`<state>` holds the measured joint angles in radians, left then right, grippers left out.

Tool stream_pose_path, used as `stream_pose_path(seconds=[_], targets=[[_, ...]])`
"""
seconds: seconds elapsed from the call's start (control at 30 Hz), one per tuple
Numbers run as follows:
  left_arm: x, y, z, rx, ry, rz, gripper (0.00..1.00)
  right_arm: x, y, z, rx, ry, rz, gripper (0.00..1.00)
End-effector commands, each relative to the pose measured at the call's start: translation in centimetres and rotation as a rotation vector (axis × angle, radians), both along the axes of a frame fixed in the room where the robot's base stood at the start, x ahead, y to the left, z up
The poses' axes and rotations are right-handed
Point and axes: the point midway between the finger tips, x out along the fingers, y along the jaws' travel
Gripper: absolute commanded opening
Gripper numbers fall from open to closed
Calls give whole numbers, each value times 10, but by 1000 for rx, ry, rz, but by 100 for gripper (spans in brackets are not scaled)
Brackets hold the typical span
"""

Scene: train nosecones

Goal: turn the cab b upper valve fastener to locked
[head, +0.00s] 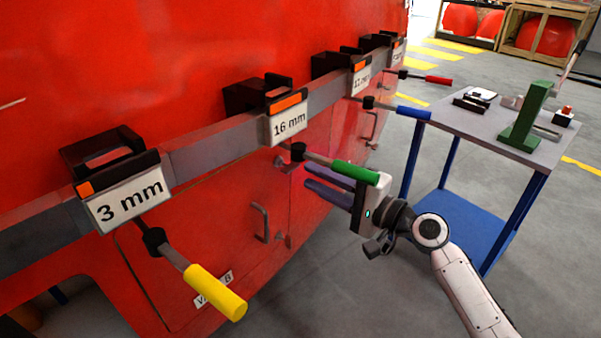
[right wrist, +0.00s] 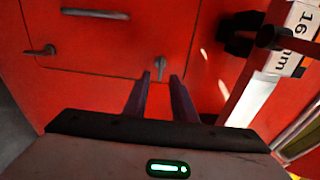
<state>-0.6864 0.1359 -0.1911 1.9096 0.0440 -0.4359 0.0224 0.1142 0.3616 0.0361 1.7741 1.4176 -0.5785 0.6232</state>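The upper valve fastener (right wrist: 160,66) is a small grey turn-handle on the red cabinet panel. In the right wrist view it shows just beyond the gap between my right fingertips; contact cannot be told. In the head view a small grey fastener (head: 281,161) sits left of the fingertips. My right gripper (head: 306,174) is open, with two dark purple fingers pointing at the panel; it also shows in the right wrist view (right wrist: 160,77). A lower fastener (right wrist: 40,50) sits further left in the wrist view. A "Valve B" label (head: 213,290) is partly covered by the yellow handle. My left gripper is not in view.
A green-handled lever (head: 355,172) hangs right over my right gripper. A yellow-handled lever (head: 215,291) sticks out at lower left. A door handle (head: 262,222) is on the panel. A tool table (head: 480,130) stands at right; grey floor between is clear.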

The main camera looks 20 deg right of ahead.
Motion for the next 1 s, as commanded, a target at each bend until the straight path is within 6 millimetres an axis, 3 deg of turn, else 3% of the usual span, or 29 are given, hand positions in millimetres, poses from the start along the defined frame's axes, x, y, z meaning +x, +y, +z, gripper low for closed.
stream_pose_path(seconds=[0.1, 0.27, 0.8, 0.9, 0.97, 1.0], targets=[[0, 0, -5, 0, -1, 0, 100, -17, -9, -2, -1, 1, 0, 24], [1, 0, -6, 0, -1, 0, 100, -28, -16, -1, 0, 1, 1, 24], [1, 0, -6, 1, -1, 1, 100, -29, -16, -2, -4, 2, 1, 24], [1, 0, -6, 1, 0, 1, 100, -34, -13, -21, -53, 17, -7, 24], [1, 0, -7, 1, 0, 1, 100, -40, -9, -45, -119, 35, -16, 24], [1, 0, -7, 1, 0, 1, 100, -47, -5, -67, -185, 49, -21, 24]])
